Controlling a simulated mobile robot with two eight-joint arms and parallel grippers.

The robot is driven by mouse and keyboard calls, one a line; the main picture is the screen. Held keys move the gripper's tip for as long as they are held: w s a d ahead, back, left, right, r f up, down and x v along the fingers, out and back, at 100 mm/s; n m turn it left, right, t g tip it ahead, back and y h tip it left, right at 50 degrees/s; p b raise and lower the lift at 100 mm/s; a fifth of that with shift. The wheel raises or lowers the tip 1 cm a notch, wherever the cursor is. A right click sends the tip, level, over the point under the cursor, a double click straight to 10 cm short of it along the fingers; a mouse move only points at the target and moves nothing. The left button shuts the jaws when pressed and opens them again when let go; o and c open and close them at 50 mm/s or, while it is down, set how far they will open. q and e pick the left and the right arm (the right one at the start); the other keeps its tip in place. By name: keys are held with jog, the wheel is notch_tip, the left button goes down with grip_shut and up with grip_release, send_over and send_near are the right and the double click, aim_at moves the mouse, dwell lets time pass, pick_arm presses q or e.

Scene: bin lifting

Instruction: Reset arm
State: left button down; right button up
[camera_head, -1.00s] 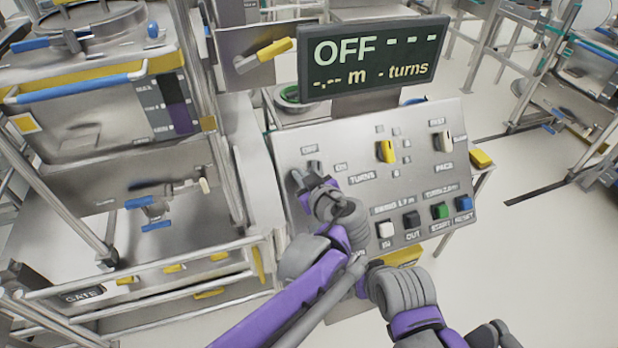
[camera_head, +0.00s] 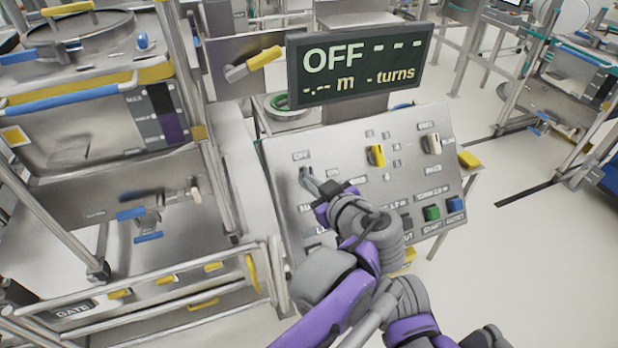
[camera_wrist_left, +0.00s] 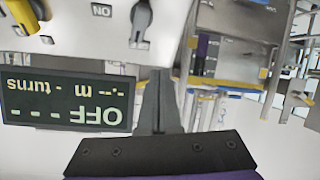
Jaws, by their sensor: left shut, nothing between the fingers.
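My left gripper (camera_head: 322,186) is shut and empty over the upper left of the slanted grey control panel (camera_head: 345,145). Its tips are close to a grey selector knob (camera_head: 306,174) below the OFF label; whether they touch it cannot be told in the head view. In the left wrist view the closed fingers (camera_wrist_left: 157,100) point up the picture, and the grey knob (camera_wrist_left: 141,20) stands just beyond them beside an upside-down ON label. The left wrist hides the lower middle of the panel. My right gripper is not visible.
A dark display (camera_head: 360,62) reads OFF above the panel. The panel also carries a yellow knob (camera_head: 376,156), a white knob (camera_head: 432,144), a green button (camera_head: 432,213) and a blue button (camera_head: 455,205). A railed metal machine stands at left. Open floor (camera_head: 520,250) lies to the right.

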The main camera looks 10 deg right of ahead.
pick_arm(q)
jog(key=shift+a, duration=0.1)
jog(key=s+a+f+m+g, duration=0.1)
jog(key=s+a+f+g, duration=0.2)
jog(key=a, duration=0.6)
jog(key=a+f+m+g, duration=0.15)
jog(key=a+f, duration=0.35)
jog(key=a, duration=0.5)
jog(key=s+a+f+m+g+h, duration=0.2)
jog(key=s+a+f+h, duration=0.1)
jog(key=s+a+f, duration=0.6)
jog(key=s+a, duration=0.1)
jog(key=s, duration=0.2)
jog(key=shift+s+f+m+g, duration=0.15)
jog(key=shift+f+m+g, duration=0.05)
jog(key=shift+m+g, duration=0.15)
